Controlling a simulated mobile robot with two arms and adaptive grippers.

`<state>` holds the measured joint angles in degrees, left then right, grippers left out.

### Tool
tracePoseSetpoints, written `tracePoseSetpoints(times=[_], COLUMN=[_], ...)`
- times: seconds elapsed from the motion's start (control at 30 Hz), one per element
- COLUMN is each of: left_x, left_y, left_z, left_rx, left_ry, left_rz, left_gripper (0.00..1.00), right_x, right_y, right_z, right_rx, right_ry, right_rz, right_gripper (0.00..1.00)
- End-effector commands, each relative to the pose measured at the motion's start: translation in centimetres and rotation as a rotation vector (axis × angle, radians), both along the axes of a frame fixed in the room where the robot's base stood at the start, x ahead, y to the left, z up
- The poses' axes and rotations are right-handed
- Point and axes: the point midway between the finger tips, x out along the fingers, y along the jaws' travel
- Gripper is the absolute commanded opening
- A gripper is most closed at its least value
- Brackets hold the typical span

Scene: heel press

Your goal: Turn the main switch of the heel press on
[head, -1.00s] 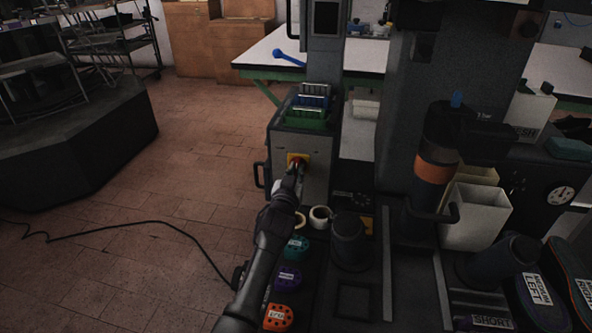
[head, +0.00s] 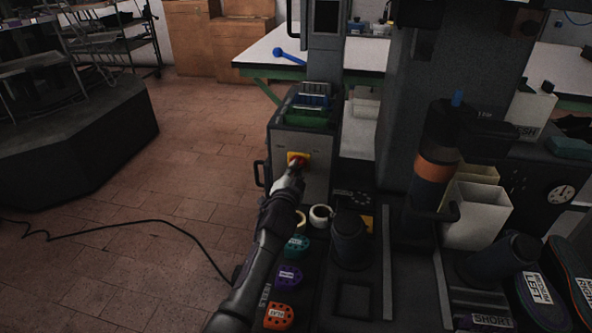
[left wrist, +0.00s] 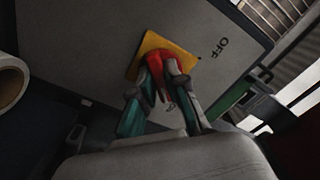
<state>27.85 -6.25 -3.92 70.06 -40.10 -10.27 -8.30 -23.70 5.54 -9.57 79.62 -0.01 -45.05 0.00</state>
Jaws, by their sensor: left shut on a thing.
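The main switch is a red knob (head: 298,161) on a yellow plate, on the front of the grey control box (head: 316,178). My left gripper (head: 294,171) reaches it from below in the head view. In the left wrist view, the fingers of my left gripper (left wrist: 162,75) are shut around the red knob (left wrist: 155,68), one on each side. The yellow plate (left wrist: 152,43) shows behind it, and the word OFF (left wrist: 220,48) is printed on the panel to its right. The fingers hide part of the knob, so its exact angle is unclear. My right gripper is not in view.
Below the box are a cream tape roll (head: 320,216) and several coloured heel pieces, such as a teal one (head: 295,245) and an orange one (head: 279,316). A dark cylinder (head: 349,240) stands to their right. Open floor (head: 150,230) lies to the left.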

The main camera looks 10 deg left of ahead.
Motion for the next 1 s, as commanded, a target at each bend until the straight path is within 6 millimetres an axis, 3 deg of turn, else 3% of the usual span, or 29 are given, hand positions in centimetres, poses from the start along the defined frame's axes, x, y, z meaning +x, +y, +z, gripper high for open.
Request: tracePoseSetpoints(times=[0.57,0.6,0.7,1.0], left_x=[-0.01,-0.01,-0.01,-0.05], left_y=[-0.03,-0.03,-0.02,0.00], left_z=[-0.04,-0.04,-0.04,-0.03], left_rx=[0.032,0.032,0.031,0.029], left_ry=[0.001,0.001,0.001,0.000], left_rz=[-0.001,-0.001,-0.001,0.000], left_gripper=[0.00,0.20,0.36,0.39], right_x=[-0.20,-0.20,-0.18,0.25], right_y=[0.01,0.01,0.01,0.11], right_z=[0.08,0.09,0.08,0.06], right_rx=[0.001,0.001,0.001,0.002], right_ry=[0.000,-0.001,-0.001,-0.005], right_rz=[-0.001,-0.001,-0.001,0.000], right_gripper=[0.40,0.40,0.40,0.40])
